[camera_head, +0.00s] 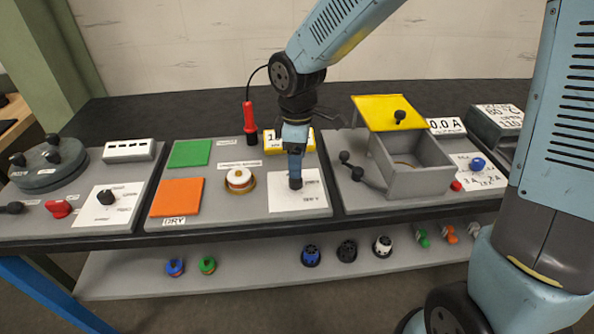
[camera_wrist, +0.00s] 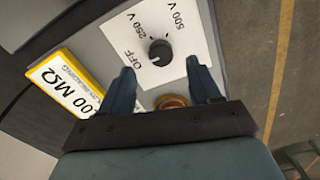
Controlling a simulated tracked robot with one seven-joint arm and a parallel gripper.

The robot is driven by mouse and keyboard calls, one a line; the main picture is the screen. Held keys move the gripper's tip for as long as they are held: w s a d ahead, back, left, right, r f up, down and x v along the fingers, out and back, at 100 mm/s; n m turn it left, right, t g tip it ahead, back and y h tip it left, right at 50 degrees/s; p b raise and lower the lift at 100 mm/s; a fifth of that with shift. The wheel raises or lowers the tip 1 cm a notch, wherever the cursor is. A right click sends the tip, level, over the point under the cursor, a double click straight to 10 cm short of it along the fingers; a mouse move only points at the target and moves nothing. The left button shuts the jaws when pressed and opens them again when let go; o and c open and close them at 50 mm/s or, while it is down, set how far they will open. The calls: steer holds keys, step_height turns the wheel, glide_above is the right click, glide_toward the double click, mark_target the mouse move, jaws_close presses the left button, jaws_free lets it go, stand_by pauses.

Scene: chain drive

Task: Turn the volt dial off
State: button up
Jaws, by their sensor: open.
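The volt dial (camera_wrist: 160,51) is a small black knob on a white plate (camera_wrist: 205,28) marked OFF, 250 V and 500 V, seen in the wrist view. A small light mark shows on the knob's lower left side; its exact setting is hard to tell. My gripper (camera_wrist: 158,70) is open, with one finger on each side of the dial in the picture and nothing between them. In the head view my gripper (camera_head: 295,182) points down over the white plate (camera_head: 310,202) and hides the dial. I cannot tell whether the fingers touch it.
A yellow display (camera_wrist: 68,85) stands near the plate, with a red-handled probe (camera_head: 249,117) behind left. A round brass-rimmed button (camera_head: 240,179) lies to the left. A grey box (camera_head: 415,172) with a raised yellow lid (camera_head: 388,112) stands to the right.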

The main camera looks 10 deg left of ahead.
step_height(320, 180, up, 8)
steer(key=shift+r, duration=0.15)
stand_by(0.4)
steer(key=s+d+r+m+t, duration=0.1)
steer(key=d+r+m, duration=0.3)
steer(key=d, duration=0.4)
steer(key=d+r+m+t, duration=0.2)
steer(key=d+r+m, duration=0.2)
steer(key=d, duration=0.4)
steer(key=s+d+r+m+t, duration=0.2)
steer(key=s+d+m, duration=0.7)
steer(key=d, duration=0.5)
steer(key=shift+s+r+m+t, duration=0.3)
steer(key=shift+s+r+m, duration=0.1)
steer(key=shift+s+r, duration=0.15)
steer(key=shift+d, duration=0.1)
